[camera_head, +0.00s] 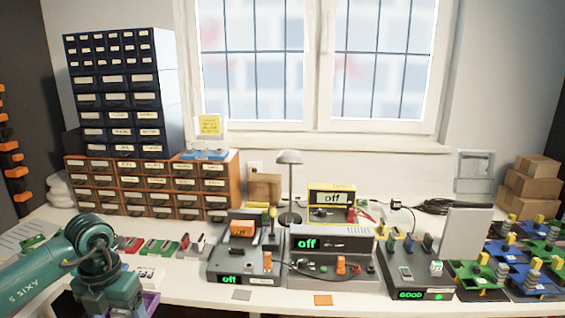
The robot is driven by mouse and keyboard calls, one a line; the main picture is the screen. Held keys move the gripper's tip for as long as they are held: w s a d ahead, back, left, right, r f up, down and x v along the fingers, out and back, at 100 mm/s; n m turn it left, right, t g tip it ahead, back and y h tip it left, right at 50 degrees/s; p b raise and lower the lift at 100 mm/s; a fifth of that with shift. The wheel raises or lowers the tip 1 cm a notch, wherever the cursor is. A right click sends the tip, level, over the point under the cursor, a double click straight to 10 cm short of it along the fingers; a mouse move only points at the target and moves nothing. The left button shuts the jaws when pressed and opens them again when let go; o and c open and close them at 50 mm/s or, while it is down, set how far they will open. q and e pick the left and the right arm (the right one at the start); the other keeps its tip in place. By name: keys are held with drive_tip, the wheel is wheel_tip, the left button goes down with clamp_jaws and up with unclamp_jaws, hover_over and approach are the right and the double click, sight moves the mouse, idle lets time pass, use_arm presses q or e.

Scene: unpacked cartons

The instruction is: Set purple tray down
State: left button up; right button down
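A small part of the purple tray (150,303) shows at the bottom edge of the head view, at the table's front edge, just right of my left wrist. The rest of it is hidden by my arm or cut off by the frame. My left gripper (112,302) points down beside the tray at the bottom left. Its fingertips are not visible, so I cannot tell whether it holds the tray or whether the tray touches the table. My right gripper is out of view.
The white table (190,290) has a small bare strip in front. Small red, green and grey parts (160,246) lie near my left wrist. Grey test stations (330,262) fill the middle. Green and blue boards (480,272) crowd the right. Drawer cabinets (150,188) stand behind left.

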sight(126, 312)
use_arm(q)
wheel_tip(126, 312, up, 3)
drive_tip(key=shift+f+p, duration=0.1)
drive_tip(key=shift+p, duration=0.95)
drive_tip(key=shift+s+d+f+m+b, duration=0.1)
drive_tip(key=shift+d+f+m+b, duration=0.1)
drive_tip(key=shift+m+b, duration=0.1)
drive_tip(key=m, duration=0.2)
drive_tip(key=d+m, duration=0.1)
drive_tip(key=m, duration=0.1)
drive_tip(key=d+m, duration=0.1)
drive_tip(key=m, duration=0.1)
drive_tip(key=shift+s+d+r, duration=0.2)
drive_tip(key=shift+s+r, duration=0.05)
drive_tip(key=shift+s, duration=0.15)
drive_tip(key=s+d+m, duration=0.3)
drive_tip(key=d+m, duration=0.1)
drive_tip(key=m, duration=1)
drive_tip(key=s+d+r+m, duration=0.1)
drive_tip(key=s+d+m, duration=0.3)
drive_tip(key=m, duration=1)
drive_tip(key=shift+s+d, duration=0.15)
drive_tip(key=shift+d, duration=0.35)
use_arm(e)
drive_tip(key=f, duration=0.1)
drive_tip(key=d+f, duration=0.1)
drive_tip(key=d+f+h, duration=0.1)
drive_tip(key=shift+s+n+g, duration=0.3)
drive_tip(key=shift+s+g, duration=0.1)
